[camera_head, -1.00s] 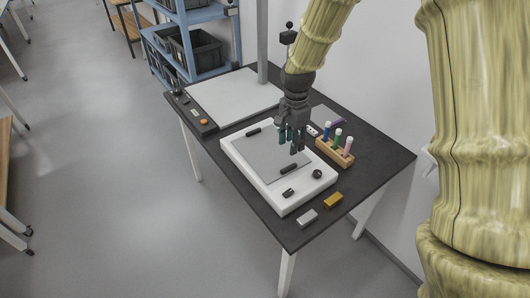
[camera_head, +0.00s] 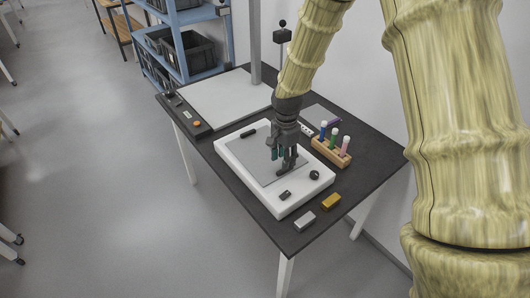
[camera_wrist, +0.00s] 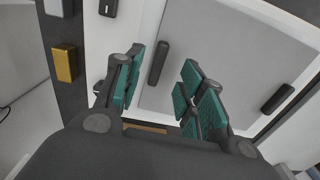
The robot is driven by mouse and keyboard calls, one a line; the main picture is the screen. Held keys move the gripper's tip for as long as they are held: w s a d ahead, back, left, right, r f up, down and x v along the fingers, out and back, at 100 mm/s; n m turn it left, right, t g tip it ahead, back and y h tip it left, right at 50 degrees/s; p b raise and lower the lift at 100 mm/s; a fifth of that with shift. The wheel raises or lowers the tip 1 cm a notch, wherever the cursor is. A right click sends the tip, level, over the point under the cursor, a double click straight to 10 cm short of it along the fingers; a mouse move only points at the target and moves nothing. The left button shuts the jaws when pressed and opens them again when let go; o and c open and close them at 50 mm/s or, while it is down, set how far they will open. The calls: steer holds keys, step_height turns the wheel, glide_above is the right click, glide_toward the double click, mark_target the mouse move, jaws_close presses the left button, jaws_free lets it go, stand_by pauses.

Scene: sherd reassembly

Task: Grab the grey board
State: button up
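The grey board (camera_head: 257,157) lies flat in a white tray (camera_head: 231,164) on the dark table, and it also shows in the wrist view (camera_wrist: 213,45). It has a black bar-shaped grip (camera_head: 249,133) near its far end. A second black bar (camera_wrist: 159,62) near the near end shows in the wrist view. My gripper (camera_head: 281,158) is over the board's near part, pointing down. In the wrist view its teal-padded fingers (camera_wrist: 158,92) are apart, with the near bar seen in the gap between them. Nothing is held. I cannot tell the exact height above the bar.
A wooden rack (camera_head: 331,152) with coloured tubes stands right of the tray. A gold block (camera_head: 331,202) and a light grey block (camera_head: 305,221) lie at the near edge. A black knob (camera_head: 314,175) sits on the tray.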

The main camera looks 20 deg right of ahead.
steer(key=shift+d+f+p, duration=0.15)
steer(key=shift+f+p, duration=0.55)
steer(key=shift+f, duration=1.75)
steer(key=shift+c, duration=0.3)
jaws_close()
